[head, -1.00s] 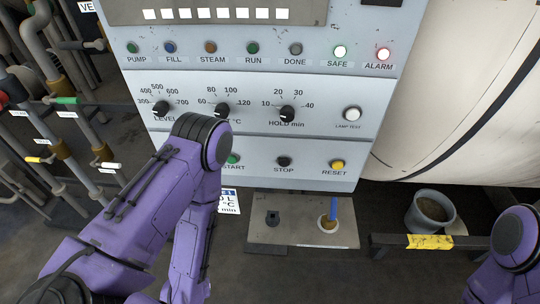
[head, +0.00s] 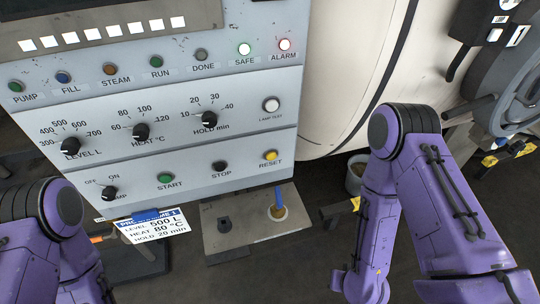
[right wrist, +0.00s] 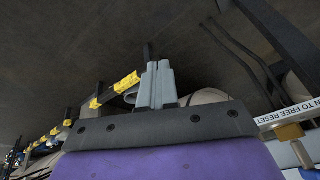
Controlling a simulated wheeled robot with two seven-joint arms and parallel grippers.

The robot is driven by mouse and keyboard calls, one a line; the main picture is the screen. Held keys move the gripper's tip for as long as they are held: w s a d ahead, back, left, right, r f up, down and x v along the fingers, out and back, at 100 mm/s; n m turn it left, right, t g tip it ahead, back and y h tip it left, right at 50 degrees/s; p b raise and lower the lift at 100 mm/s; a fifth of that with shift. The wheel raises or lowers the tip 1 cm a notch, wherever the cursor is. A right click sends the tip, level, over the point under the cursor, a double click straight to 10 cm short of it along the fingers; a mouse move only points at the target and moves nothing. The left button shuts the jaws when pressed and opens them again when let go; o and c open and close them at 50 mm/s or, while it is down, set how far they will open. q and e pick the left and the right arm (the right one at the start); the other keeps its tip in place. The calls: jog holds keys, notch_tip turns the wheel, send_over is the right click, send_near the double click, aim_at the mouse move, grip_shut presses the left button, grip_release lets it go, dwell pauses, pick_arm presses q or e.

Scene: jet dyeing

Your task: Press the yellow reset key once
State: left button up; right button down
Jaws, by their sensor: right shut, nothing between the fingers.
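The yellow reset key (head: 270,155) is a round button at the lower right of the grey control panel (head: 235,135), above the label RESET. No gripper touches it in the head view. My right gripper (right wrist: 155,85) is seen in the right wrist view with its grey fingers together and nothing between them, over dark floor. In the head view my right arm stands to the right of the panel and its fingers do not show. My left arm is at the lower left, with its gripper out of view.
The black STOP key (head: 220,167) and green START key (head: 165,178) lie left of the reset key. A metal plate (head: 240,240) with a cup juts out below. A card (head: 152,226) hangs lower left.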

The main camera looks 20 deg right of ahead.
aim_at(271, 156)
jog(key=w+a+r+n+t+y+p, duration=0.1)
jog(key=w+a+r+n+y, duration=0.3)
jog(key=w+r, duration=0.5)
jog(key=w+a+r+n+t+y+p, duration=0.1)
jog(key=w+a+r+n+t+y, duration=0.3)
jog(key=w+r, duration=0.5)
notch_tip(271, 156, up, 4)
jog(key=a+n+y, duration=0.1)
jog(key=a+n, duration=0.1)
jog(key=shift+w+a+n, duration=0.2)
jog(key=shift+a+n, duration=0.1)
jog(key=w+b, duration=0.2)
jog(key=w, duration=0.6)
jog(key=shift+w+a, duration=0.15)
jog(key=shift+w, duration=0.25)
jog(key=shift+w, duration=0.1)
jog(key=shift+w, duration=0.3)
